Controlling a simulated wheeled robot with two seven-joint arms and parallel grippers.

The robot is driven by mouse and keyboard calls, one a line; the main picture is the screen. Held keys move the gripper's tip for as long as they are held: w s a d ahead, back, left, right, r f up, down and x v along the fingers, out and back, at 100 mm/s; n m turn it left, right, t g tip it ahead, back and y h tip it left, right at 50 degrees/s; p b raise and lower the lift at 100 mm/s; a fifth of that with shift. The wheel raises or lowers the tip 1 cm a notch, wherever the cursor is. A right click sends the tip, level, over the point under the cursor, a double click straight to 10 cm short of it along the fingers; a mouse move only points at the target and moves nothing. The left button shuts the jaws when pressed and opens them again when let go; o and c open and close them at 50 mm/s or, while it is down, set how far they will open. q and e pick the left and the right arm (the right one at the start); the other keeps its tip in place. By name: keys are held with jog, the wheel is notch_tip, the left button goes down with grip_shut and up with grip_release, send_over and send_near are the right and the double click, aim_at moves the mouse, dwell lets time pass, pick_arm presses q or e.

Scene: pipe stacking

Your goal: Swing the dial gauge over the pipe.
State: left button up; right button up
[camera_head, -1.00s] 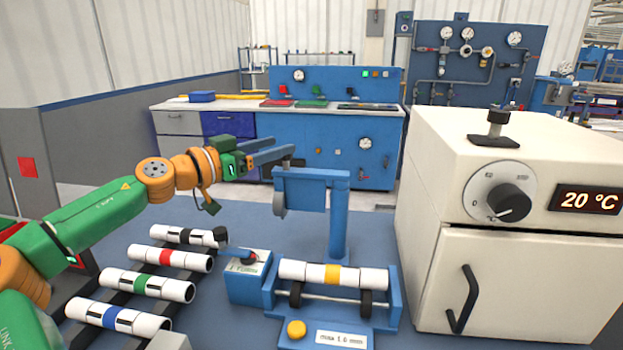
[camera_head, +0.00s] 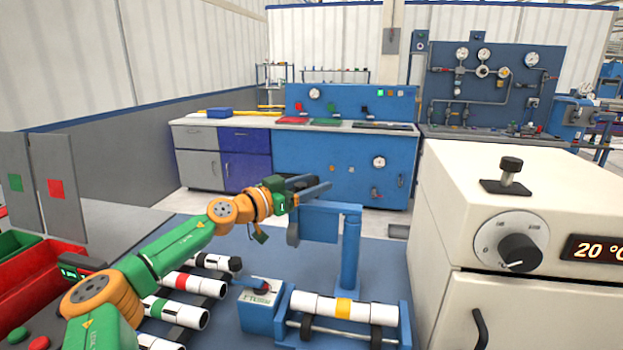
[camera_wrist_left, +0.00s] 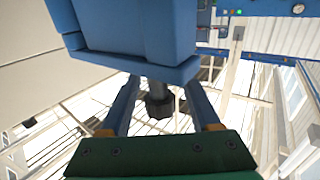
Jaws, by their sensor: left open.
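The blue dial gauge arm (camera_head: 330,222) reaches left from the top of an upright post (camera_head: 351,265). The gauge's rounded head (camera_head: 293,232) is seen edge-on at the arm's left end. The white pipe with a yellow band (camera_head: 343,308) lies on the rollers in front of the post. My left gripper (camera_head: 312,188) is open just above the gauge arm. In the left wrist view its two fingers (camera_wrist_left: 160,108) stand either side of a dark knob (camera_wrist_left: 158,102) under a blue block (camera_wrist_left: 140,35), with gaps visible on both sides. My right gripper is not in view.
A small blue box with a lever (camera_head: 262,297) stands left of the rollers. Banded pipes (camera_head: 193,285) lie on a rack at left, partly behind my arm. A white oven (camera_head: 445,210) stands close on the right. Red and green bins (camera_head: 35,285) are at far left.

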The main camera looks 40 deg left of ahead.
pick_arm(q)
grip_shut()
dwell(1.4)
